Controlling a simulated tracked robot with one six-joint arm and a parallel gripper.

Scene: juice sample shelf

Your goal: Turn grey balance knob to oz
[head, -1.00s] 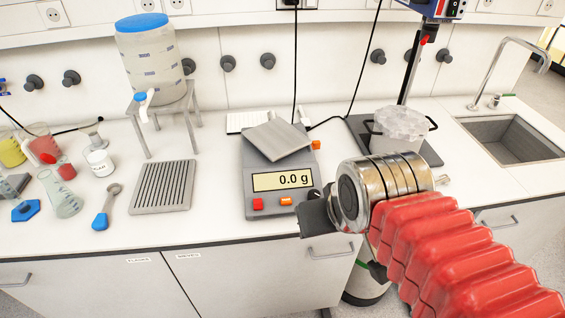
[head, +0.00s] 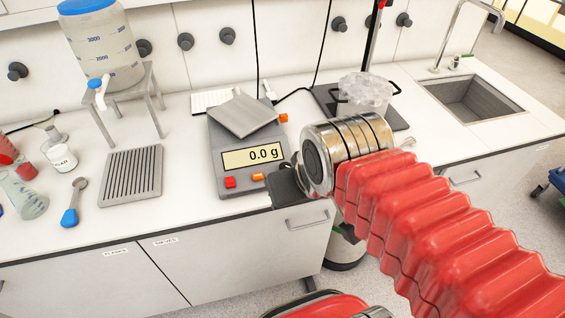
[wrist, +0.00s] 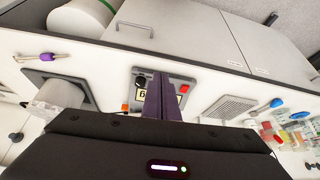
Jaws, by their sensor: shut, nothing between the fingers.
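The grey balance (head: 216,160) stands on the white bench, its display (head: 252,156) reading 0.0 g. The dark grey knob (wrist: 141,80) shows at its front edge in the wrist view, beside my fingers; its pointer setting is too small to read. In the head view my wrist and gripper mostly cover that corner. My gripper (head: 284,188) is dark and shut, at the balance's front right corner. Its purple fingers (wrist: 161,80) lie together over the balance front and part of the display in the wrist view, with nothing between them. Contact with the knob cannot be told.
A red button (head: 230,182) and an orange button (head: 258,176) sit on the balance front. A tilted grey plate (head: 242,114) tops it. A ribbed grey mat (head: 130,176) lies left. A beaker of ice (head: 366,92) stands behind right, before the sink (head: 470,100).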

